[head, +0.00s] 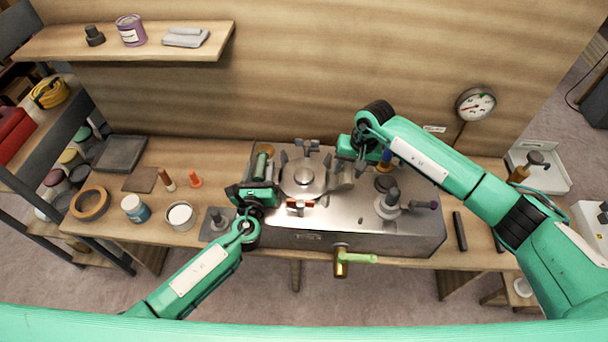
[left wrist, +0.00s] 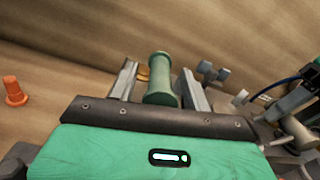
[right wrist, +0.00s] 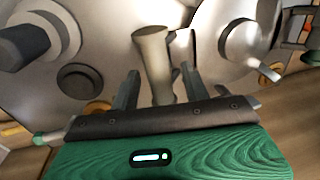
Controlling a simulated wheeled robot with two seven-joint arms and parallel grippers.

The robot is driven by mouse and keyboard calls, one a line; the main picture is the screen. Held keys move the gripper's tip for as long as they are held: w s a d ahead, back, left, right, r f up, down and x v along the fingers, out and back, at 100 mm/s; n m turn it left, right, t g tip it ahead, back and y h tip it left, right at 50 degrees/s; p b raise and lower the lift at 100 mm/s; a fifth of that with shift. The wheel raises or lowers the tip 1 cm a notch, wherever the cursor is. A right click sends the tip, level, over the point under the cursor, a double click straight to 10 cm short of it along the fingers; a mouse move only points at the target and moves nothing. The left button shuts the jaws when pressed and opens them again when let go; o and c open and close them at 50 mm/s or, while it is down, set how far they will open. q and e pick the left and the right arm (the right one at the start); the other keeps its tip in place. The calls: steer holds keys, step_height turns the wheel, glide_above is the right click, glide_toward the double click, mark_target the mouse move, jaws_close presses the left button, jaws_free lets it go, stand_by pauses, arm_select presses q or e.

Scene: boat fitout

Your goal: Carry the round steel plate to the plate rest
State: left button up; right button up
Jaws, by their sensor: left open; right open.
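The round steel plate (head: 303,178) with a raised middle lies on the steel-topped block. It also appears at the upper right of the right wrist view (right wrist: 235,58). My left gripper (head: 262,168) is left of the plate, open, with a green cylinder (left wrist: 162,80) upright between or just beyond its fingers. My right gripper (head: 352,168) is right of the plate, open. A grey tapered handle-like piece (right wrist: 152,50) shows between its fingers; I cannot tell whether it touches them or joins the plate. I cannot tell for sure which thing is the plate rest.
The steel block (head: 350,240) also bears a dark knob (head: 390,201) at right and a small orange-and-white piece (head: 300,205) in front. A dark tray (head: 119,153), tape roll (head: 90,203) and cans stand left. A gauge (head: 475,104) stands behind right.

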arm_select(q)
steer(key=shift+w, duration=0.35)
arm_select(e)
steer(key=shift+a+f, duration=0.1)
steer(key=shift+f, duration=0.25)
arm_select(q)
jaws_close()
arm_select(e)
jaws_close()
stand_by(0.7)
arm_select(q)
steer(key=shift+w+r, duration=0.1)
steer(key=shift+r, duration=0.1)
arm_select(e)
steer(key=shift+w+r, duration=0.15)
steer(key=shift+r, duration=0.05)
